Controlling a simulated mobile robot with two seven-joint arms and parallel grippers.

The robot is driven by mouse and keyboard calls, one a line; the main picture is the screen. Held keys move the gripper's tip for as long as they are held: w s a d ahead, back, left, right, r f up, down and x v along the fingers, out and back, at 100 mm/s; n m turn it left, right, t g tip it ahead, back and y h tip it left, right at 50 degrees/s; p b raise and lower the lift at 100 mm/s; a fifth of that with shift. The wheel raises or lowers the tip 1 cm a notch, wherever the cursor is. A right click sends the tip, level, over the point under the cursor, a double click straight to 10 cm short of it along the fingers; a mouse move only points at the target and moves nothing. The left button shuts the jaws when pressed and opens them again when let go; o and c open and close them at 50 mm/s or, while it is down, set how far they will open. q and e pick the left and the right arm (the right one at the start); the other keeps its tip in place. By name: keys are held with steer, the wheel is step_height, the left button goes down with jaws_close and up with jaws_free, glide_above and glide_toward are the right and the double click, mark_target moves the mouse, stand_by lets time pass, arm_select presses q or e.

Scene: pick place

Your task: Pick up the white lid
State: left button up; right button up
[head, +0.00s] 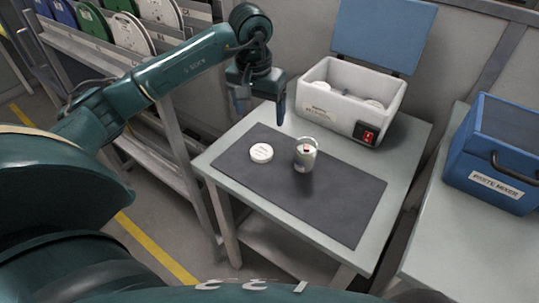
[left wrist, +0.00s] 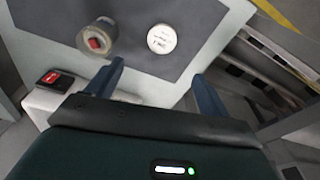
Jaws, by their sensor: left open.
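The white lid (head: 261,153) is a small round disc with dark print, lying flat on the dark mat (head: 335,205) on the table. It also shows in the left wrist view (left wrist: 162,39), ahead of and between the two fingertips. A small container (head: 306,155) with a red spot on top stands on the mat just right of the lid; it is also in the left wrist view (left wrist: 97,38). My left gripper (head: 262,105) is open and empty, pointing down above the table's back edge, behind the lid and apart from it. My right gripper is not in view.
A white box (head: 342,108) with a red switch and a raised blue lid (head: 384,35) stands at the table's back right. A blue box (head: 497,150) is on another table at right. A rack (head: 165,60) stands at left. The mat's front is clear.

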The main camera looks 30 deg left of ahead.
mark_target(261, 151)
arm_select(q)
steer(key=f, duration=0.8)
steer(key=w+f, duration=0.1)
steer(key=f, duration=0.3)
steer(key=shift+a+f, duration=0.25)
steer(key=shift+f, duration=0.1)
steer(key=c, duration=1)
